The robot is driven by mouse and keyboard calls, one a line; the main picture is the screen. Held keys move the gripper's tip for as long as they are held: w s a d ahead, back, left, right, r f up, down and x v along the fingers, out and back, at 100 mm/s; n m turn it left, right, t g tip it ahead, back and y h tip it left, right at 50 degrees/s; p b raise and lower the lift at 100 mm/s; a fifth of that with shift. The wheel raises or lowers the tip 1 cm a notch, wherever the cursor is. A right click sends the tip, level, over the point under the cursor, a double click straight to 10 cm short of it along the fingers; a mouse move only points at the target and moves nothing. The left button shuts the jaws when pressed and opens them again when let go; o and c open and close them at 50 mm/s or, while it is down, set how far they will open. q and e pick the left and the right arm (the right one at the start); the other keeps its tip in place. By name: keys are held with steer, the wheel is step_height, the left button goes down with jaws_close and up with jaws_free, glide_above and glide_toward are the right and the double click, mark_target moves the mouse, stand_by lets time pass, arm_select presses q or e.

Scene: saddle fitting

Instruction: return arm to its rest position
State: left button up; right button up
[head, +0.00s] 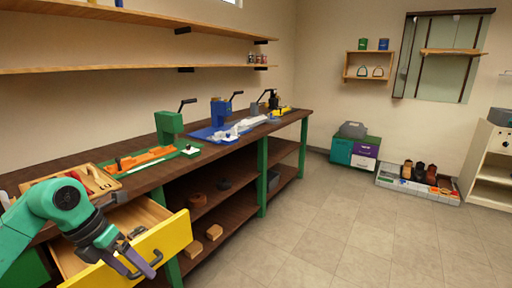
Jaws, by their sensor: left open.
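My left arm (45,205), green with a grey wrist, comes in from the left over an open drawer. My left gripper (138,267) is open, with its fingers in front of the drawer's yellow front (172,248), close to the dark handle. I cannot tell whether the fingers touch the handle. Small grey items (135,232) lie in the drawer, partly hidden by the wrist. My right gripper is not in view.
The workbench (222,143) runs along the left wall, carrying a green press (168,125), a blue press (220,112) and a wooden tool tray (112,186). Shelves hang above. Colored boxes (341,150) and a boot tray (440,196) stand at the back. The tiled floor (330,235) is clear.

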arm_select(q)
steer(key=w+d+f+n+t+h+p, duration=0.3)
steer(key=w+d+f+n+t+h, duration=0.15)
steer(key=w+d+n+h, duration=0.45)
steer(key=w+a+f+n+t+y+p, duration=0.1)
steer(key=a+f+n+t+y, duration=0.15)
steer(key=f+n, duration=0.3)
steer(key=w+a+f+n+t+y, duration=0.2)
steer(key=a+f+n+t, duration=0.25)
steer(key=f, duration=0.25)
steer(key=s+a+f+n+g+y, duration=0.1)
steer(key=s+a+f+n+y, duration=0.2)
steer(key=f, duration=0.4)
steer(key=s+a+f+n+y, duration=0.1)
steer(key=s+f+n+y, duration=0.1)
steer(key=s+f+n, duration=0.4)
steer(key=s+a+f+n+g+y+p, duration=0.1)
steer(key=s+f+n+g+y+p, duration=0.2)
steer(key=s+f, duration=0.7)
steer(key=s+d+f+n+g, duration=0.2)
steer(key=s+f+g, duration=0.2)
steer(key=s, duration=0.9)
steer(key=s+d+f+n+g, duration=0.2)
steer(key=s+f, duration=0.6)
steer(key=s, duration=0.6)
steer(key=shift+f+n+g, duration=0.15)
steer(key=shift+n+g, duration=0.45)
steer(key=shift+g, duration=0.55)
